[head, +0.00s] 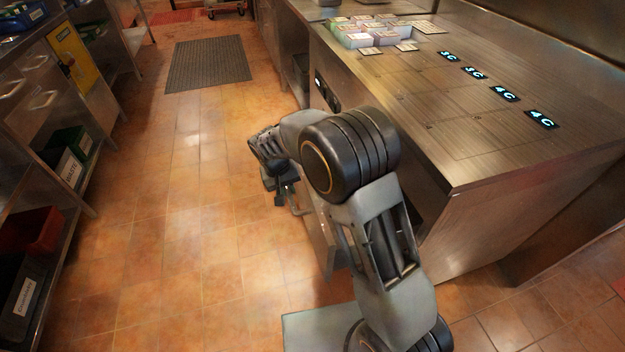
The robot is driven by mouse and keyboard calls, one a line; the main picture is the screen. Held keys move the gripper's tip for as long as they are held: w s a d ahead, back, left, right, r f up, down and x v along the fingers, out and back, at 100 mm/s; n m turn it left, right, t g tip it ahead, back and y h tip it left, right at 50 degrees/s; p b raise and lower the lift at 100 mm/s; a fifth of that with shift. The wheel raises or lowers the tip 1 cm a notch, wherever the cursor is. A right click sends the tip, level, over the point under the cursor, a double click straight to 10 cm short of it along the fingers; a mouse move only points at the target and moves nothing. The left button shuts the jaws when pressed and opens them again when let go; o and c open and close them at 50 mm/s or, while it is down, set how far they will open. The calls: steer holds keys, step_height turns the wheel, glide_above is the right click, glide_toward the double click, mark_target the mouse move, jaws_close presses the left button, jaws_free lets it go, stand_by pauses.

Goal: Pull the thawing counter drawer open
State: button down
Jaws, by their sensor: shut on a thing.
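The thawing counter (485,165) is a steel unit at the right of the head view, with several lit "3C" and "4C" displays on its top. The drawer front (322,243) shows below my arm and appears to stand out from the counter's left face. How far it is out is hard to tell, since my arm covers much of it. A thin metal handle (299,208) shows at its left side. My gripper (284,193) is at this handle and shut on it. The fingertips are small and dark in this view.
Trays of packed goods (365,35) stand on the counter's far end. A dark mat (208,64) lies on the tiled floor. Steel shelving with bins (70,155) lines the left side. The tiled floor (190,230) left of my gripper is clear.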

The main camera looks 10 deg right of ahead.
steer(key=s+a+p, duration=0.1)
steer(key=a, duration=1.1)
steer(key=shift+s, duration=0.15)
steer(key=c, duration=1.1)
jaws_free()
steer(key=shift+d, duration=0.1)
steer(key=shift+o, duration=0.2)
step_height(320, 180, up, 14)
steer(key=a+p, duration=0.2)
steer(key=shift+s+a+f, duration=0.2)
steer(key=shift+a, duration=0.15)
